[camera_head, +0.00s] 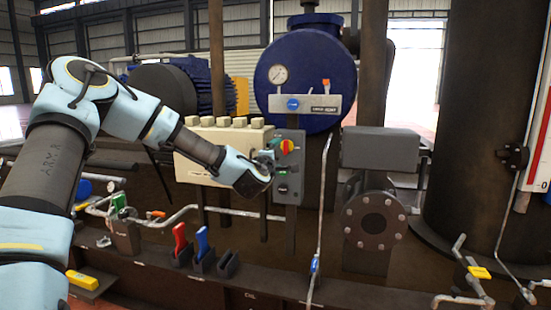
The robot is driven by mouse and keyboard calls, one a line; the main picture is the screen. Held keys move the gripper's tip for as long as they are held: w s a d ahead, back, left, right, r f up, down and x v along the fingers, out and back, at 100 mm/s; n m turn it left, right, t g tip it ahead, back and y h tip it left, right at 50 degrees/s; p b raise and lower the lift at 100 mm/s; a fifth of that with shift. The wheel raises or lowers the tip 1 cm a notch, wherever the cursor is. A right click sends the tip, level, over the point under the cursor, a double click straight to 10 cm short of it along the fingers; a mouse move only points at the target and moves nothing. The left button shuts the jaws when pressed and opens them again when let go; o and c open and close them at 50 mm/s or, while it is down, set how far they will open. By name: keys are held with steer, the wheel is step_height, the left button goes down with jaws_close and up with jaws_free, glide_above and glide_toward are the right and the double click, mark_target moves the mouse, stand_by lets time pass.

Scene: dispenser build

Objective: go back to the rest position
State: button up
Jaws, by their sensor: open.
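My arm comes in from the left edge and reaches toward the middle of the view. My gripper (272,160) is at its end, small and partly hidden behind my wrist, with its jaws open. It is in front of a grey switch panel (290,188) with a red and yellow rotary knob (287,146) and a dark lower switch with a green mark. The gripper is just left of the knob; I cannot tell whether it touches the panel. I see nothing held in it.
A beige box (200,143) with several knobs is behind my forearm. A blue tank (308,75) with a gauge stands above the panel. Red (180,241) and blue (202,242) handles stand in dark holders below. A thin vertical pipe (323,205) runs right of the panel.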

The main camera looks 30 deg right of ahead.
steer(key=shift+v, duration=1.05)
steer(key=shift+f, duration=0.1)
